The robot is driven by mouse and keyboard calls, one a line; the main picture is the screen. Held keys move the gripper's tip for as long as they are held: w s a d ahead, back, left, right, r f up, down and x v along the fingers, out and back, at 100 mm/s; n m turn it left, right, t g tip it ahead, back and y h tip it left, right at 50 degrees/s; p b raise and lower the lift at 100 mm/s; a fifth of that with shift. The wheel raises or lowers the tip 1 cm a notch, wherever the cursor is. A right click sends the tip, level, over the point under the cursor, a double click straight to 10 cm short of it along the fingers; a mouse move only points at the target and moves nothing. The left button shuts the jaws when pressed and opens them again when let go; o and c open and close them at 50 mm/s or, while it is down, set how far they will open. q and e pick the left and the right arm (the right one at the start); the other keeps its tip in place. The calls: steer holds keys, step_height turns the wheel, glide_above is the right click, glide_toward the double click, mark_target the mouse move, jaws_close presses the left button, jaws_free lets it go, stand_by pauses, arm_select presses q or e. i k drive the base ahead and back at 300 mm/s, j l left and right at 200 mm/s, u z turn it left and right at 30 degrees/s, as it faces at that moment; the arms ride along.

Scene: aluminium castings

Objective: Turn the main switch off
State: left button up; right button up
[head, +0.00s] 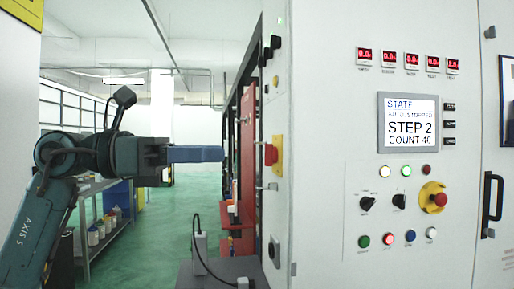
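A red handle on a yellow plate (278,155), which looks like the main switch, is mounted on the narrow left side face of the white cabinet. I see it at a steep angle, so the handle's turned position is hard to read. My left gripper (218,154) points right toward it at about the same height. In the picture there is a gap between the fingertips and the red handle. The fingers show edge-on as one dark blue bar, so their opening is hidden, and I see nothing held in them. My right gripper is not in view.
The cabinet front carries a screen (408,122) reading "AUTO STOPPED, STEP 2, COUNT 40", a red emergency button (439,199), lamps and black rotary knobs (367,203). A red machine part (247,150) stands behind the switch. A bench (88,251) with bottles is at left; green floor lies between.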

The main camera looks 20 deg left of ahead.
mark_target(271, 153)
steer(key=i+j, duration=0.9)
steer(key=i, duration=0.05)
